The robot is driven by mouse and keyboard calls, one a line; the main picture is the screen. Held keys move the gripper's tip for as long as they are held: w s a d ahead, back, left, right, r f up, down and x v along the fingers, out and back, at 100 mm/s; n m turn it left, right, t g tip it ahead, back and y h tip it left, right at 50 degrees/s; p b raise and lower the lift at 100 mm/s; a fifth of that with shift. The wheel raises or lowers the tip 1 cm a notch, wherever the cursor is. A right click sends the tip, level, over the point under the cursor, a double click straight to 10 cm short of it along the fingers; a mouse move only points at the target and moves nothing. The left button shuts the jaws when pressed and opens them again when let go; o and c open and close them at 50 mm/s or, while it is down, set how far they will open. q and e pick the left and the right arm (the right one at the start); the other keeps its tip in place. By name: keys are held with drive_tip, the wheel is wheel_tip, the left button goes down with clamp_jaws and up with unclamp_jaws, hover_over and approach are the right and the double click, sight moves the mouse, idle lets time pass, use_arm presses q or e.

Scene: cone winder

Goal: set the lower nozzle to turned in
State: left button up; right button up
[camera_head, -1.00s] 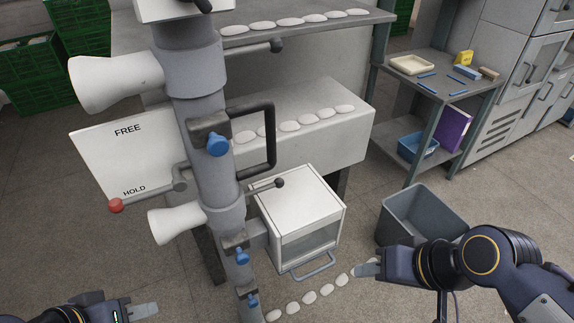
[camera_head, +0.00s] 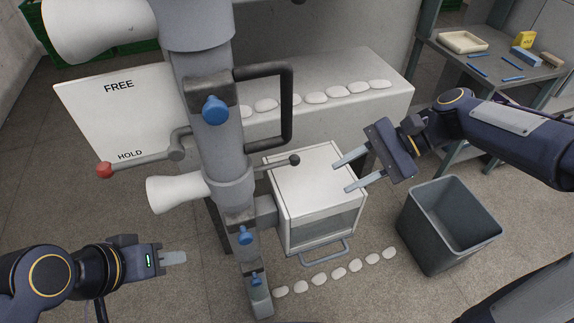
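A grey upright column (camera_head: 205,130) carries a white flared cone (camera_head: 178,192) low on its left side and a larger one (camera_head: 105,25) above. A black-ball lever (camera_head: 294,160) sticks out right at the lower cone's height. Blue knobs sit on the column: one high (camera_head: 214,110), two lower (camera_head: 245,236) (camera_head: 256,279). No label shows which part is the lower nozzle. My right gripper (camera_head: 343,175) is open and empty, right of the lever ball and apart from it, over the white box. My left gripper (camera_head: 174,257) is left of the column's foot; its fingers overlap, so its opening is unclear.
A FREE/HOLD board (camera_head: 125,125) with a red-ball lever (camera_head: 104,170) is at left. A black handle loop (camera_head: 287,105) juts from the column. A grey bin (camera_head: 428,240) is at right. Floor at lower left is open.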

sight(286, 162)
drive_tip(key=w+a+f+m+g+y, duration=0.1)
drive_tip(key=w+f+m+y, duration=0.1)
drive_tip(key=w, duration=0.2)
drive_tip(key=w+a+f+m+g+y+b, duration=0.1)
drive_tip(key=w+a+f+m+y, duration=0.1)
drive_tip(key=w+f, duration=0.1)
drive_tip(key=w+a+f+m+g+y+b, duration=0.1)
drive_tip(key=w+f+m+g+y, duration=0.1)
drive_tip(key=w, duration=0.2)
drive_tip(key=shift+w+a+f, duration=0.3)
drive_tip(key=shift+w+a, duration=0.05)
drive_tip(key=shift+w, duration=0.05)
drive_tip(key=shift+a, duration=0.15)
drive_tip(key=x, duration=0.7)
drive_tip(key=shift+a+r, duration=0.1)
drive_tip(key=shift+a, duration=0.2)
clamp_jaws()
